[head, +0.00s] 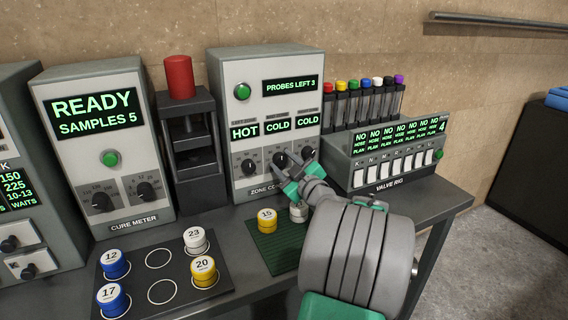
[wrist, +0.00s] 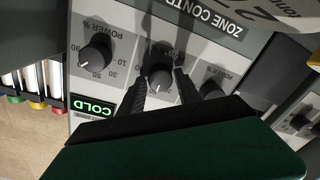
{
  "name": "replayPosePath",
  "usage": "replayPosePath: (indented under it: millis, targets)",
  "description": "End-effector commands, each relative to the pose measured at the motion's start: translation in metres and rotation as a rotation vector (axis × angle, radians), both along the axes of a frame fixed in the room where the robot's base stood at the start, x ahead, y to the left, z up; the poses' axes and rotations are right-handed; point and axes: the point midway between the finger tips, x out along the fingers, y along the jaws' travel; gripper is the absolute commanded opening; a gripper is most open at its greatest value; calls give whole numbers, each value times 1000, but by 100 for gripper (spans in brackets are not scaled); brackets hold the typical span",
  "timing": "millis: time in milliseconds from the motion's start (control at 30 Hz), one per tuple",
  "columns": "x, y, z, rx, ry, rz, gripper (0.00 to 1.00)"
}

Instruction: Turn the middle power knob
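The zone control panel (head: 222,110) carries three dark power knobs in a row. The middle power knob (head: 280,160) is partly hidden by my gripper (head: 287,174) in the head view. In the wrist view, which shows the panel upside down, the middle knob (wrist: 160,78) sits between my two dark fingers (wrist: 161,80), one on each side. The fingers look slightly apart from the knob, with narrow gaps. The right zone's knob (wrist: 95,50) shows at left and the left zone's knob (wrist: 212,88) at right. Displays read HOT, COLD, COLD.
The valve rig (head: 388,155) with several coloured vials stands close right of my arm. A green mat (head: 262,245) with sample 15 (head: 267,219) lies below the panel. The cure meter (head: 105,140) and a red-topped press (head: 183,130) stand left. A dark tray (head: 180,258) holds several samples.

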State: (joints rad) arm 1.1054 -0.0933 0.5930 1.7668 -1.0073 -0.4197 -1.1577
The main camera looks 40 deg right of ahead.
Motion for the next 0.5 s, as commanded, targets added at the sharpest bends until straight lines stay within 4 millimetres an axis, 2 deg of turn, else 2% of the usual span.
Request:
replayPosePath:
  millis: [33,400,500]
  targets:
    - [0,0,0,0,0,0,35]
    - [0,0,0,0,0,0,5]
    - [0,0,0,0,0,0,0]
